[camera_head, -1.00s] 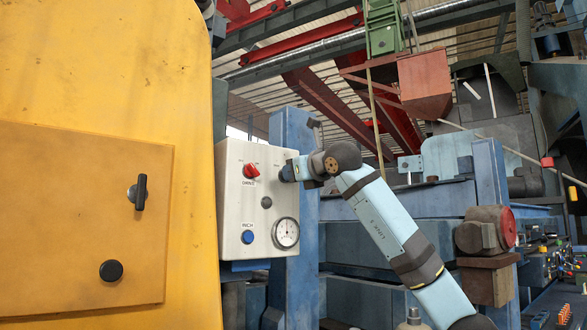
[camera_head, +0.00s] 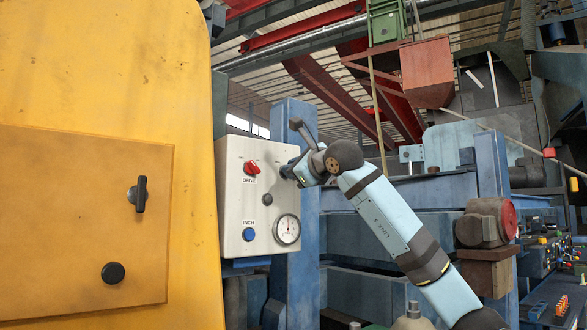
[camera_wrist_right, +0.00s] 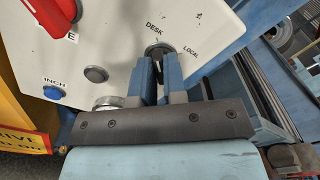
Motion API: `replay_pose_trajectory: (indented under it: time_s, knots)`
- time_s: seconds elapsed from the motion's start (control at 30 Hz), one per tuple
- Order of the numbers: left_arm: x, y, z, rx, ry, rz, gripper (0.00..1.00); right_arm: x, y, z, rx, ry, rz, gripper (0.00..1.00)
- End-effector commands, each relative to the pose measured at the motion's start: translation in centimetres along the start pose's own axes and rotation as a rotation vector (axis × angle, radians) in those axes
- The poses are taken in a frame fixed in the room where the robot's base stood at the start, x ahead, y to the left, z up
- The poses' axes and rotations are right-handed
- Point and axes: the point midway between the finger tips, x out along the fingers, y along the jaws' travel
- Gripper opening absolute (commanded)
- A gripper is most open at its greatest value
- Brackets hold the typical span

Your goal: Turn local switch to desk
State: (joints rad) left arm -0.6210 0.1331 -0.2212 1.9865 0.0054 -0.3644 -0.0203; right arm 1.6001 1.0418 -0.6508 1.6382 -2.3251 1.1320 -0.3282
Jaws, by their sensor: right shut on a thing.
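The white control box (camera_head: 232,210) carries a dark selector switch (camera_wrist_right: 158,48) between the printed words DESK and LOCAL in the right wrist view. My right gripper (camera_wrist_right: 157,66) is shut on this switch, with one blue finger on each side of it. The fingers cover part of the knob, so I cannot tell which word it points to. In the head view my right gripper (camera_head: 289,171) meets the right edge of the box's front, and the switch is hidden there. My left gripper is not in view.
The box front also has a red knob (camera_head: 252,167), a blue INCH button (camera_head: 249,234) and a round gauge (camera_head: 287,229). A yellow cabinet (camera_head: 60,75) stands close on the left. A blue post (camera_head: 292,270) stands behind the box.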

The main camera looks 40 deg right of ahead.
Motion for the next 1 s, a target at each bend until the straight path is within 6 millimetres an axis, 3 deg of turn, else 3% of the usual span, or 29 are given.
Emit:
replay_pose_trajectory:
  time_s: [0.37,0.4,0.5,0.83,1.0]
  knots:
    - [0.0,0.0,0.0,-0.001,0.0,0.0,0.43,0.0,0.1,0.0,-0.006,0.001,0.001,0.0]
    - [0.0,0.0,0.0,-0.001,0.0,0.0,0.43,0.0,0.1,0.0,-0.006,0.001,0.001,0.16]
    - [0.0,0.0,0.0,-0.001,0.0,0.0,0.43,0.0,0.1,0.0,-0.005,0.001,0.001,0.37]
    - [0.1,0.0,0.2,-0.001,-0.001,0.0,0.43,-0.3,0.1,-0.1,-0.004,0.0,0.0,0.37]
    - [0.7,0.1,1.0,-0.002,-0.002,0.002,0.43,-2.7,0.2,-0.2,-0.005,-0.002,-0.002,0.37]
